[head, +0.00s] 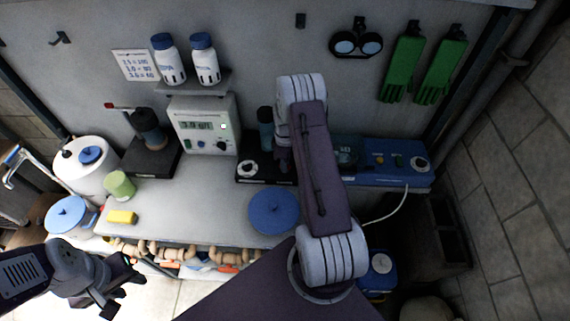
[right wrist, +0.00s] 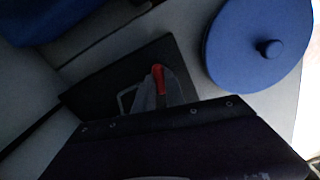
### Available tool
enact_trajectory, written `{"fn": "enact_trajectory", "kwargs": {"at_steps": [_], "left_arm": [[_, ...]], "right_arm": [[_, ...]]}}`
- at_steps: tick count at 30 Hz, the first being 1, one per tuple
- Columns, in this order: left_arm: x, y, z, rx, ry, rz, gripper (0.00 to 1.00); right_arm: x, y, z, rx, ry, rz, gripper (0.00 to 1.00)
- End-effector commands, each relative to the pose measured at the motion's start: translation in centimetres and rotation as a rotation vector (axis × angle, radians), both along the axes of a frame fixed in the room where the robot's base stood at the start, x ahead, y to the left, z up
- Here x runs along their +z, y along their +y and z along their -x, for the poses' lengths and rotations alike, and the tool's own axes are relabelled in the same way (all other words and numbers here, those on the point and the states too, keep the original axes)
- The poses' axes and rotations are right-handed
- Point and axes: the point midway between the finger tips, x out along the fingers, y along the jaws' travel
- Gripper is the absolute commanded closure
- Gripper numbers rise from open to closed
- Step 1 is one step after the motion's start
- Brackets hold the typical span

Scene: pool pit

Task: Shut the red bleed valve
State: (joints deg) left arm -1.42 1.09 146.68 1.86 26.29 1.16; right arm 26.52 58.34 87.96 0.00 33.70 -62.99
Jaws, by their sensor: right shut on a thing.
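A red handle (right wrist: 158,77) shows in the right wrist view, standing over a black base plate (right wrist: 105,83). My right gripper (right wrist: 150,100) is shut at this handle, with its grey tips against it. Its lower part is hidden by the gripper. In the head view my right arm covers this spot, beside a black-based unit (head: 247,178). Another red lever (head: 118,106) sticks out left from a dark device (head: 150,135) at the back left. My left gripper (head: 121,288) is open and empty at the lower left, away from the bench things.
A blue round lid (head: 273,210) lies close to my right gripper; it also shows in the right wrist view (right wrist: 250,45). A meter (head: 203,125), a blue unit (head: 390,172), a green cup (head: 119,185) and a yellow block (head: 121,217) stand on the bench. The bench's middle is clear.

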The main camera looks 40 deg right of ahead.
Motion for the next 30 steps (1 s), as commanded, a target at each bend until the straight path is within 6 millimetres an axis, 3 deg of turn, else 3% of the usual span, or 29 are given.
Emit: {"fn": "enact_trajectory", "kwargs": {"at_steps": [30], "left_arm": [[-3.0,0.0,0.0,0.000,0.000,0.000,0.64]], "right_arm": [[-0.1,0.0,0.0,-0.956,0.000,0.000,1.00]]}}
